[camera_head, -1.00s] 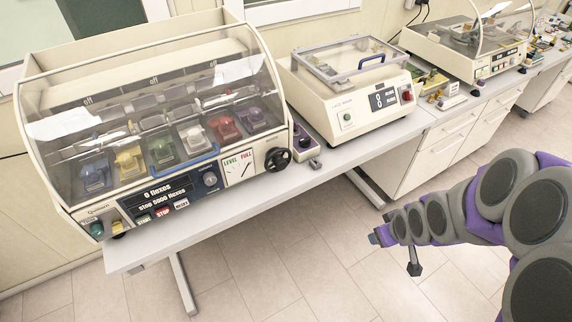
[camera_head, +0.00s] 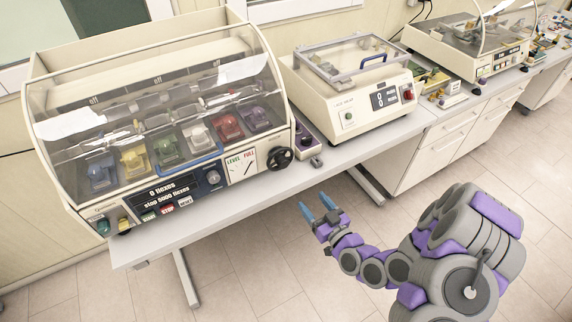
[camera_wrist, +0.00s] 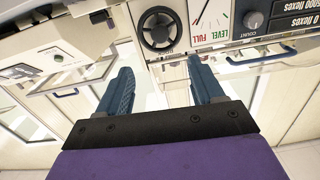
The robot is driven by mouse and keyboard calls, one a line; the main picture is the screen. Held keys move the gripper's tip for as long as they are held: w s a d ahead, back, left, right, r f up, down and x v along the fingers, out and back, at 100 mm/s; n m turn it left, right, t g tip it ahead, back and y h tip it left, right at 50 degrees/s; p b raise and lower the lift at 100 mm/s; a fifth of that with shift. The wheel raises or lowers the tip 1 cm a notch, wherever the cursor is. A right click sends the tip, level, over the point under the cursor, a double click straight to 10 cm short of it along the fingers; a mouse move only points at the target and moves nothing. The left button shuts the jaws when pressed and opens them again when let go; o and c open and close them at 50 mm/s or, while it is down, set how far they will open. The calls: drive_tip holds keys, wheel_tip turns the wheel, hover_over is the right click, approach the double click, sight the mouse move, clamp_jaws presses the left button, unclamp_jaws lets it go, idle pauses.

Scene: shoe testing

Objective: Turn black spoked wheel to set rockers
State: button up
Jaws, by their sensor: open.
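The black spoked wheel (camera_head: 280,158) is on the lower right front of the big flex tester (camera_head: 215,185), beside the LEVEL/FULL gauge (camera_head: 241,165). In the wrist view the wheel (camera_wrist: 159,30) shows upside down at top centre, next to the gauge (camera_wrist: 211,20). My gripper (camera_head: 317,208) is in front of the bench, below and to the right of the wheel, apart from it. Its two blue fingers are spread and empty. In the wrist view my gripper (camera_wrist: 160,78) is open with nothing between the fingers. The coloured shoes, probably the rocker stations (camera_head: 170,150), sit under the clear cover.
A second cream machine (camera_head: 350,105) with a digital display stands right of the tester. A small purple-grey box (camera_head: 305,135) and a small grey item (camera_head: 316,161) lie close to the wheel's right. The bench's front edge (camera_head: 250,192) runs below the wheel. The floor in front is clear.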

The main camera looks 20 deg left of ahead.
drive_tip(key=b, duration=0.8)
approach(285, 165)
drive_tip(key=shift+b+x, duration=0.8)
drive_tip(key=shift+x, duration=3.95)
drive_tip(key=shift+r, duration=0.1)
drive_tip(key=c, duration=1.1)
